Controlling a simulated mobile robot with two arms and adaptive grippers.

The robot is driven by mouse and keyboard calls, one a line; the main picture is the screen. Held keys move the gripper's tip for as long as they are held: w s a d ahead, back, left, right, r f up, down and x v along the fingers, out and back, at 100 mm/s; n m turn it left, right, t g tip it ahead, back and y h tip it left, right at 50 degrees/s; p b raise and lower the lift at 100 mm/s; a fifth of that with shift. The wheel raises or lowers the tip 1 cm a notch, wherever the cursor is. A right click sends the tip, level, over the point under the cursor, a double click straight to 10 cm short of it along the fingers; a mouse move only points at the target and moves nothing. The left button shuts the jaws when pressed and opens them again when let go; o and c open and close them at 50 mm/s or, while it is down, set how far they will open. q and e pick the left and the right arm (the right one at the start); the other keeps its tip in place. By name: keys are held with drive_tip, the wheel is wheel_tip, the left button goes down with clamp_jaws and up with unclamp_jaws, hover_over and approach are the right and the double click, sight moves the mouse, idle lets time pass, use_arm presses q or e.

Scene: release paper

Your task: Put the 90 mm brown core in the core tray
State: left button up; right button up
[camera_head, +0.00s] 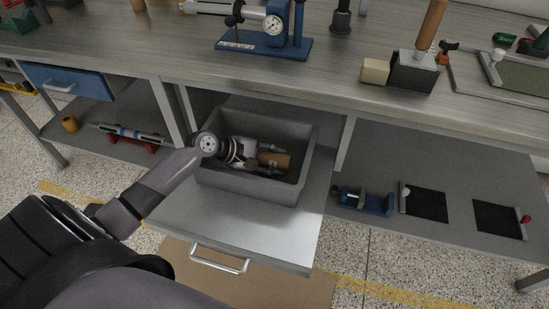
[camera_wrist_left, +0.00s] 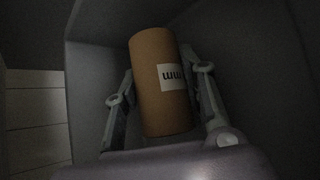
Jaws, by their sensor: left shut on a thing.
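The brown core (camera_head: 275,160) is a short cardboard cylinder with a white label, inside the grey core tray (camera_head: 247,189). My left gripper (camera_head: 268,162) reaches down into the tray and is shut on the core. In the left wrist view the core (camera_wrist_left: 158,85) stands between the two fingers (camera_wrist_left: 160,95), its label marked with dark letters and facing the camera. The grey tray walls surround it there. I cannot tell whether the core touches the tray floor. My right gripper is in neither view.
The tray stands in a pulled-out drawer (camera_head: 240,228) below the bench top (camera_head: 150,45). Another brown core (camera_head: 69,124) stands on the left lower shelf. A blue stand with a dial gauge (camera_head: 264,45) is on the bench. Blue clamp (camera_head: 363,201) and black pads (camera_head: 424,203) lie on the right lower shelf.

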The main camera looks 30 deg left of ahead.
sight(271, 157)
use_arm(q)
drive_tip(key=o, duration=1.1)
drive_tip(key=shift+f, duration=0.1)
drive_tip(key=shift+o, duration=0.3)
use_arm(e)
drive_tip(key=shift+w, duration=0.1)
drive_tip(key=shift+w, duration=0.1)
use_arm(q)
drive_tip(key=shift+s+a+r, duration=0.15)
drive_tip(key=shift+s+r, duration=0.05)
drive_tip(key=shift+r, duration=0.3)
drive_tip(key=shift+s+a+r, duration=0.15)
drive_tip(key=shift+r, duration=0.3)
drive_tip(key=p+v, duration=0.1)
drive_tip(key=v, duration=0.4)
drive_tip(key=shift+s+a+r, duration=0.1)
drive_tip(key=shift+s, duration=0.05)
drive_tip(key=shift+s+a+r+p, duration=0.25)
drive_tip(key=shift+s+r+p, duration=0.05)
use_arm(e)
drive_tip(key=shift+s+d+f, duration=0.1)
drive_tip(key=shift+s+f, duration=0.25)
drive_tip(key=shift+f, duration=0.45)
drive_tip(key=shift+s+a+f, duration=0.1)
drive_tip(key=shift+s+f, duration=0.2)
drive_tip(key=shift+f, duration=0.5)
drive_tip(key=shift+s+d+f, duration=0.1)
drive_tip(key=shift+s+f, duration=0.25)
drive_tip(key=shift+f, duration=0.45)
